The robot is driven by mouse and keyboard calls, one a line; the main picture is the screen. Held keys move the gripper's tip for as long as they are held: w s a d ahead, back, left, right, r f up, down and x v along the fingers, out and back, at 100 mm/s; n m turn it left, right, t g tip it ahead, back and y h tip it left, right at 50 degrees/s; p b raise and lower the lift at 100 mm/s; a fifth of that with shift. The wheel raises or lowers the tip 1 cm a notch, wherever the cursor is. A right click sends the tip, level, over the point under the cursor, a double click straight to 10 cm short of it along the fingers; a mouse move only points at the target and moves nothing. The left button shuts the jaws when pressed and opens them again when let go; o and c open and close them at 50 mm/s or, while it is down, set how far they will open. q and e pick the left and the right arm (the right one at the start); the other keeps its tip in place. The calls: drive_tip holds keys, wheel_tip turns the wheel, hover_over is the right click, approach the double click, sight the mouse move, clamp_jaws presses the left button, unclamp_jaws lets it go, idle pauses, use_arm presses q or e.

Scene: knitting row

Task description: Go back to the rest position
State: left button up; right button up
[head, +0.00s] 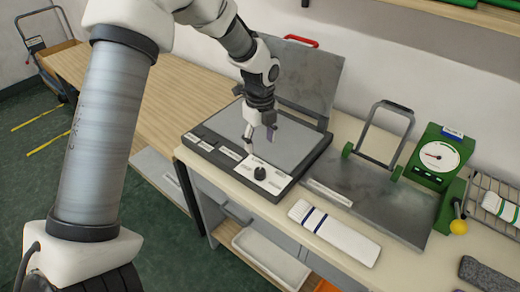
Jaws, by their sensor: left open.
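My left arm comes in from the left and arches over the table. Its gripper (260,142) points down above the control panel of a dark flat machine. The gripper is open and I see nothing between its fingers. It is close to a black knob (260,173) on the panel; I cannot tell whether it touches anything. My right gripper is out of view.
The flat machine has a grey plate (285,148) and a raised grey lid (303,80) with a red handle (301,41). To its right are a grey metal plate (375,195), a folded white cloth (335,232), a green dial gauge (439,157) and a wire rack (484,190). A wooden counter (190,90) stands behind my arm.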

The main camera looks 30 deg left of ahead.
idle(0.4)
use_arm(q)
drive_tip(key=s+d+f+g, duration=0.2)
drive_tip(key=s+f+g, duration=0.1)
drive_tip(key=s+f, duration=0.5)
drive_tip(key=s+d+f+g, duration=0.2)
drive_tip(key=s+f, duration=0.5)
drive_tip(key=f, duration=0.3)
drive_tip(key=s+d+f+n+t, duration=0.15)
drive_tip(key=s+f+n, duration=0.25)
drive_tip(key=s+n, duration=0.4)
drive_tip(key=s+d+f+n, duration=0.3)
drive_tip(key=s+f+n, duration=0.25)
drive_tip(key=s, duration=0.45)
drive_tip(key=w+n+t, duration=0.1)
drive_tip(key=n, duration=0.2)
drive_tip(key=w+n+t, duration=0.1)
drive_tip(key=w+n, duration=0.1)
drive_tip(key=n, duration=0.1)
drive_tip(key=w+r+n+t, duration=0.1)
drive_tip(key=n, duration=0.2)
drive_tip(key=shift+w+t+b, duration=0.25)
drive_tip(key=shift+w+b, duration=0.05)
drive_tip(key=shift+w, duration=0.05)
